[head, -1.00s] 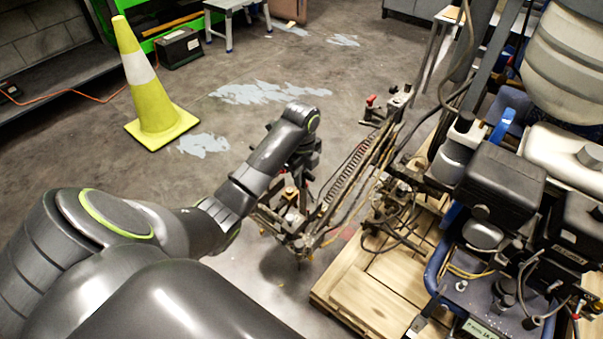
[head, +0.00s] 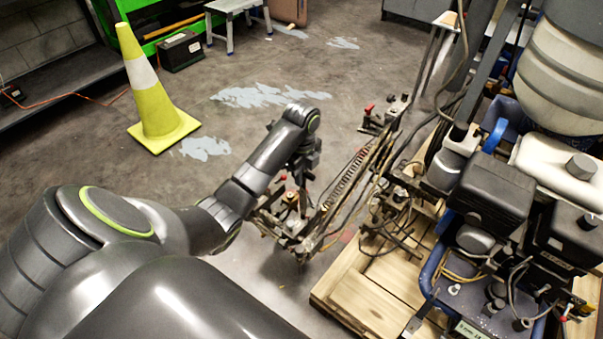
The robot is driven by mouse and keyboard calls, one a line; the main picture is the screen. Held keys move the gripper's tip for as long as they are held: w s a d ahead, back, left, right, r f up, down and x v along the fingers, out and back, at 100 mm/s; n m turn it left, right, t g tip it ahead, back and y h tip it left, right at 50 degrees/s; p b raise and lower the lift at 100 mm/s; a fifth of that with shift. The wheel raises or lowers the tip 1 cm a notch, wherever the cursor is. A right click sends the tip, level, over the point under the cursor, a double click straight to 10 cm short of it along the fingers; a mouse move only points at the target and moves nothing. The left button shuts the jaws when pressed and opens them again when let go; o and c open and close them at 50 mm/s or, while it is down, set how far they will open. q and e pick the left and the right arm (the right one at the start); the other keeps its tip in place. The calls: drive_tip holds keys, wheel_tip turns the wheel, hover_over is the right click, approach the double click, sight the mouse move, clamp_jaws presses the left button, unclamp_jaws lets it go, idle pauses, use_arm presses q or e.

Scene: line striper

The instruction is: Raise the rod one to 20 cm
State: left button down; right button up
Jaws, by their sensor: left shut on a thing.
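The line striper (head: 495,195) stands at the right on a wooden pallet. Its side arm with a coil spring (head: 345,183) reaches out to the left and carries a spray assembly (head: 290,222) above the floor. My left arm comes in from the left. My left gripper (head: 301,172) points down at the near end of this assembly and is shut on a part there, seemingly the rod. Its fingertips and most of the rod are hidden by my wrist and the clutter of metal parts. My right gripper is not in view.
The wooden pallet (head: 365,300) lies under the striper. Hoses and cables hang around the side arm. A yellow cone (head: 153,95) stands at the back left, with a black box (head: 181,51) and a small step stool (head: 235,20) behind. The concrete floor between is clear.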

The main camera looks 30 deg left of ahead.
use_arm(q)
drive_tip(key=shift+w+a+r, duration=0.1)
drive_tip(key=shift+w+r, duration=0.1)
drive_tip(key=shift+r, duration=0.2)
drive_tip(key=c, duration=1.5)
unclamp_jaws()
drive_tip(key=shift+s, duration=0.1)
drive_tip(key=shift+c, duration=0.2)
drive_tip(key=shift+o, duration=0.7)
drive_tip(key=shift+f, duration=0.1)
